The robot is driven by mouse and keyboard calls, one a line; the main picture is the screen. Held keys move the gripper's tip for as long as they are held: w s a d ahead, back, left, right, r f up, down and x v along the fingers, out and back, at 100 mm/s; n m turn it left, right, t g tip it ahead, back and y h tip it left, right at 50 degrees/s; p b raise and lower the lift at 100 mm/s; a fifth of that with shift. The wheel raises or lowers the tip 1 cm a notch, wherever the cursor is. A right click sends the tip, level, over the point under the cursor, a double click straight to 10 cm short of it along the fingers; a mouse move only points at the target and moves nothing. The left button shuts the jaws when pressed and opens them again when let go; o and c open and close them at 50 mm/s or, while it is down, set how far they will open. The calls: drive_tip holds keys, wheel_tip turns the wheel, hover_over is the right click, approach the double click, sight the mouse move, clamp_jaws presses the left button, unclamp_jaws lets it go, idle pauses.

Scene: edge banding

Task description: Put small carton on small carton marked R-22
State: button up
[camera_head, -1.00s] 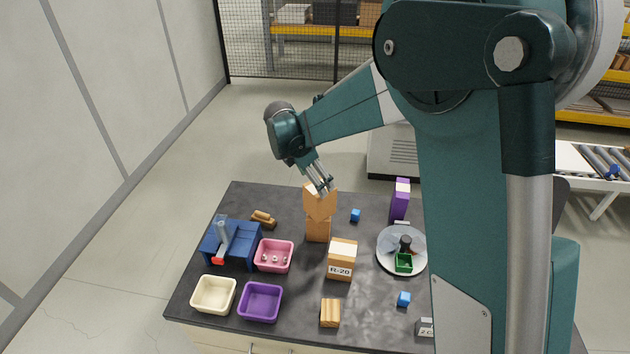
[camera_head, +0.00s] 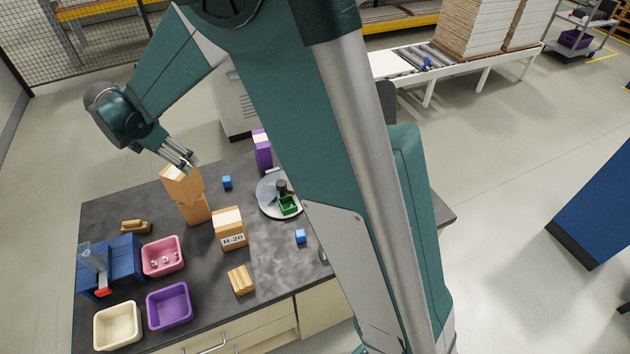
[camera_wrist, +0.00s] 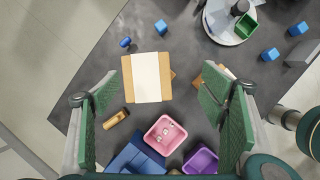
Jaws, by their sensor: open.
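A small tan carton (camera_head: 182,184) sits on top of another tan carton (camera_head: 196,210), turned relative to it. The upper carton's top with a pale tape strip shows in the wrist view (camera_wrist: 146,77); edges of the lower one stick out beneath. My gripper (camera_head: 190,164) is open and empty, just above the upper carton. In the wrist view its fingers are wide apart, on either side of the carton. Another carton (camera_head: 229,228) reads R-20; the right finger partly hides it in the wrist view (camera_wrist: 217,72). I see no R-22 mark on any visible face.
Pink (camera_head: 163,257), purple (camera_head: 169,307) and cream (camera_head: 118,327) bins and a blue holder (camera_head: 122,262) stand at the left. A round tray (camera_head: 270,206), blue cubes (camera_head: 227,182) and a purple box (camera_head: 262,152) are to the right. A ridged tan block (camera_head: 241,280) lies in front.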

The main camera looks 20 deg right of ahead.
drive_tip(key=s+d+r+m+t+y, duration=0.1)
drive_tip(key=s+d+r+m, duration=0.55)
drive_tip(key=d, duration=0.35)
drive_tip(key=s+d+r+m+y, duration=0.1)
drive_tip(key=s+d+r+m, duration=0.45)
drive_tip(key=s+d, duration=0.3)
drive_tip(key=s+d+m+t, duration=0.1)
drive_tip(key=s+d+m, duration=0.5)
drive_tip(key=s, duration=0.4)
drive_tip(key=s+d+m+t, duration=0.1)
drive_tip(key=s+d+m, duration=0.6)
drive_tip(key=s, duration=0.4)
drive_tip(key=shift+s+f+m+t+y, duration=0.2)
drive_tip(key=shift+f+m+t+y, duration=0.1)
drive_tip(key=shift+f+t+y, duration=0.1)
